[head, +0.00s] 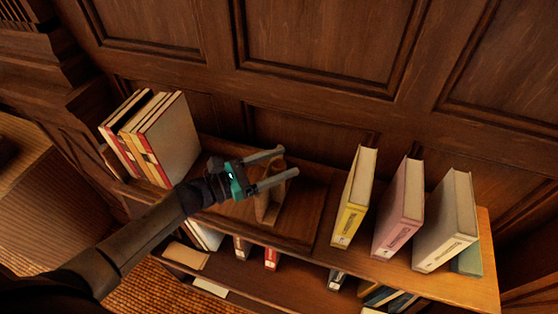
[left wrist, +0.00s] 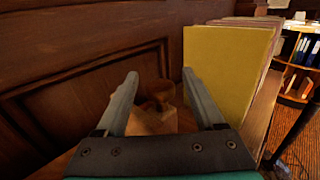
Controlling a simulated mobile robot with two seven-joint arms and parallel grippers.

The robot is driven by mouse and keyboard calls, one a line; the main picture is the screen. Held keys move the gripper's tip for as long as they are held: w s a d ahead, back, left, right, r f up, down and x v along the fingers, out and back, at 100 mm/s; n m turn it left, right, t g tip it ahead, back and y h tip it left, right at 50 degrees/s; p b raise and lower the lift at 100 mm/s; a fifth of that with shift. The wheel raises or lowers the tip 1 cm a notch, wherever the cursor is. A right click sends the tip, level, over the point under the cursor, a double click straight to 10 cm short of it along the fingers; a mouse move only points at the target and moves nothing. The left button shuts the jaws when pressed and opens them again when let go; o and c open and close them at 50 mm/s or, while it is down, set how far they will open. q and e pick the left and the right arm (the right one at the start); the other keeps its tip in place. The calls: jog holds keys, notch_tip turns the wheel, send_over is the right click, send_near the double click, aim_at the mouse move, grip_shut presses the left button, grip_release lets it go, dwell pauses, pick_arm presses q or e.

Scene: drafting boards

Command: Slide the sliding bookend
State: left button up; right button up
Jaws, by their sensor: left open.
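The sliding bookend (head: 268,207) is a light wooden upright piece on the shelf top, between the row of books at left and the yellow book. My left gripper (head: 287,163) reaches in from the left, open, with its two pale fingers at the bookend's upper part. In the left wrist view the bookend (left wrist: 156,117) shows between and beyond the open fingers (left wrist: 160,74). I cannot tell whether a finger touches it. The gripper and its fingers hide part of the bookend in the head view. My right gripper is not in view.
A yellow book (head: 353,200), a pink book (head: 400,210) and a cream book (head: 447,222) stand apart at right. Several books (head: 170,137) stand at left. Bare shelf top (head: 310,215) lies between bookend and yellow book. A panelled wall (head: 320,40) rises behind.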

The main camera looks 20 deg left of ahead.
pick_arm(q)
jog(key=shift+c, duration=0.3)
grip_shut()
dwell(0.3)
dwell(0.8)
